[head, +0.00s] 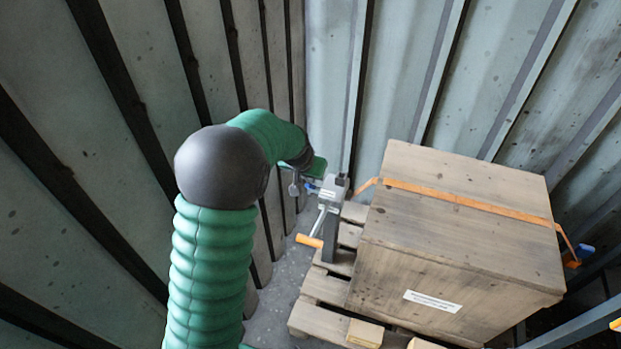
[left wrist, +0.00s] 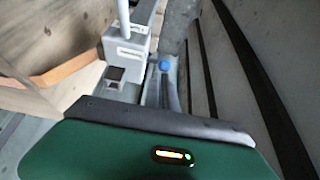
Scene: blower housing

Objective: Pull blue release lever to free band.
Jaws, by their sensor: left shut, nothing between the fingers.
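The blue release lever (head: 312,189) is a small blue piece on the left side of a grey winch (head: 334,193). In the left wrist view its round blue end (left wrist: 165,65) shows beside the grey winch body (left wrist: 126,50). My left gripper (head: 295,187) is at the end of the green arm, just left of the lever, shut with nothing in it. Whether it touches the lever I cannot tell. The orange band (head: 455,199) runs across the top of a wooden crate (head: 440,255) and also shows in the left wrist view (left wrist: 66,68). My right gripper is out of view.
The crate stands on a wooden pallet (head: 325,287). A crank with an orange handle (head: 309,240) sticks out from the winch. Ribbed metal walls (head: 420,70) close in behind and on the left. A narrow strip of floor (head: 277,295) lies left of the pallet.

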